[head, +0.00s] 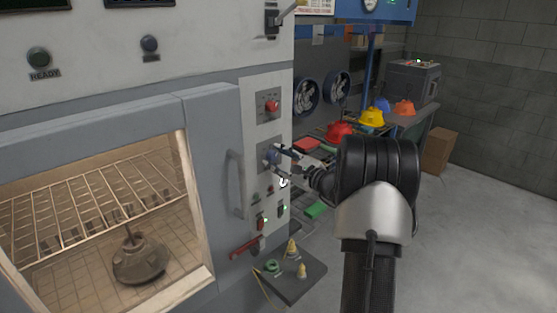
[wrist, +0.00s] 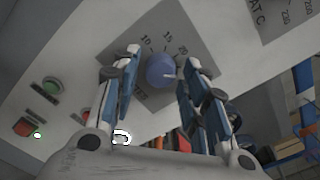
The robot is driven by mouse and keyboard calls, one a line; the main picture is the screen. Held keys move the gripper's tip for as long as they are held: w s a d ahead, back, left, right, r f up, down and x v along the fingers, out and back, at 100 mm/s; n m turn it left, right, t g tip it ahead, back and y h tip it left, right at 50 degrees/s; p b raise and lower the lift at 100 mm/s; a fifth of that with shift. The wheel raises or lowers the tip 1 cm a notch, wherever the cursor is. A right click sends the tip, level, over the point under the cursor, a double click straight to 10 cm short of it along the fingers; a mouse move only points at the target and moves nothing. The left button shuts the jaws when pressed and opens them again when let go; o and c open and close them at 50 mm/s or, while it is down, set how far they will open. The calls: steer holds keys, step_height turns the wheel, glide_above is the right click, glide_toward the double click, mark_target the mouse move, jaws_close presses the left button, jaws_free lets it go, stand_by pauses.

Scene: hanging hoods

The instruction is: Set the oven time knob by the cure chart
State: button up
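The blue time knob (wrist: 161,71) sits on a dark dial plate in the wrist view. The numbers 10, 15 and 20 show around its upper side. A thin white mark on it points right, past the 20, toward the right finger, which hides that part of the scale. My gripper (wrist: 159,62) is open, with one finger on each side of the knob and a small gap visible at each side. In the head view my gripper (head: 283,154) is at the oven's control panel (head: 249,125), partly covering the dial. No readable cure chart shows; a sign (head: 314,5) is cut off at the top.
A red knob (head: 271,105) is above on the same panel. Buttons and switches (head: 261,223) are below. The oven door handle (head: 235,184) stands out to the left. A small shelf (head: 292,283) with cones juts out below.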

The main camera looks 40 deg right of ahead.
steer(key=shift+o, duration=0.2)
steer(key=s, duration=1.2)
steer(key=shift+d, duration=0.45)
